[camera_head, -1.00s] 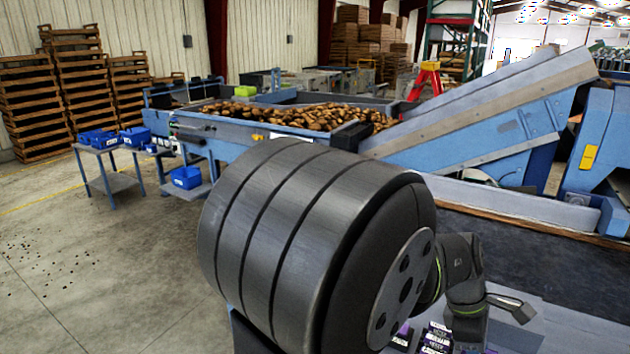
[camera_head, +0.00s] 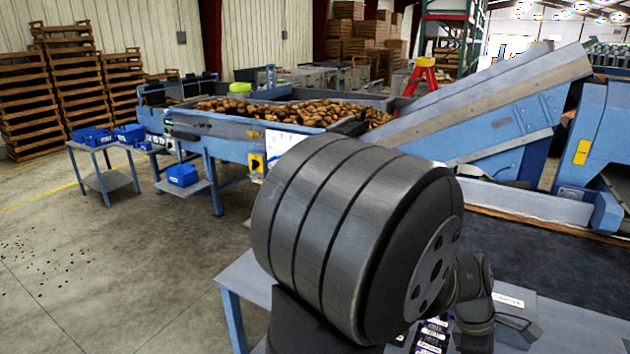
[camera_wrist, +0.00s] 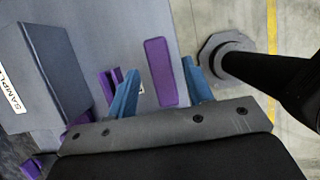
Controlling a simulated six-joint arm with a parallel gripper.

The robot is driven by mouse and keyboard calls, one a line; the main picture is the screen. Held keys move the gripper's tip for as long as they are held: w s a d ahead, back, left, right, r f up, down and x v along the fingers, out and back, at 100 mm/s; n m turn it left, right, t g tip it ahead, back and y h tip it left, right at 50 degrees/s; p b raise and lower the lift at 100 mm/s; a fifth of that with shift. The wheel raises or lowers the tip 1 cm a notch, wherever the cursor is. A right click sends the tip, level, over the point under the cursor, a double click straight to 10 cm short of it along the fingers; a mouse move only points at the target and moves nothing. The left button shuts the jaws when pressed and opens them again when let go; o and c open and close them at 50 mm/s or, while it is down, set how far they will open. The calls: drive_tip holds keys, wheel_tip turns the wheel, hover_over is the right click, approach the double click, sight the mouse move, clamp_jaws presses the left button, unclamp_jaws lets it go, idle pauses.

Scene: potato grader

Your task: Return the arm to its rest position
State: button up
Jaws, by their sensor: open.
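My gripper (camera_wrist: 160,85) shows in the wrist view as two blue fingers set well apart. No object touches both fingers. A purple block (camera_wrist: 161,72) shows between the fingertips over the grey table top (camera_wrist: 95,18); its distance below them is hard to tell. More purple pieces (camera_wrist: 112,82) show beside the left finger. In the head view my arm's large dark links fill the lower middle, and my gripper cannot be made out there.
A grey box labelled "SAMPL..." (camera_wrist: 45,70) stands on the table at left in the wrist view. Purple pieces with white labels (camera_head: 432,335) lie beside my arm. Beyond are the blue grader (camera_head: 225,150) holding potatoes (camera_head: 300,112) and a side table (camera_head: 108,181) with blue bins.

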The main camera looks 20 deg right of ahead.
drive_tip(key=s+a+r, duration=0.2)
drive_tip(key=s+r, duration=0.5)
drive_tip(key=s, duration=0.4)
drive_tip(key=w+d+n+t, duration=0.2)
drive_tip(key=w+n, duration=0.3)
drive_tip(key=w, duration=0.7)
drive_tip(key=w+d+n+t, duration=0.15)
drive_tip(key=w+n, duration=0.25)
drive_tip(key=w, duration=0.9)
drive_tip(key=w+a+f+n+t, duration=0.1)
drive_tip(key=w+a+n, duration=0.3)
drive_tip(key=w, duration=0.8)
drive_tip(key=w+a+f+n+t, duration=0.2)
drive_tip(key=w+a+n, duration=0.2)
drive_tip(key=w, duration=0.8)
drive_tip(key=shift+w+a+n, duration=0.25)
drive_tip(key=shift+n, duration=0.25)
drive_tip(key=shift+o, duration=0.4)
drive_tip(key=shift+f, duration=0.1)
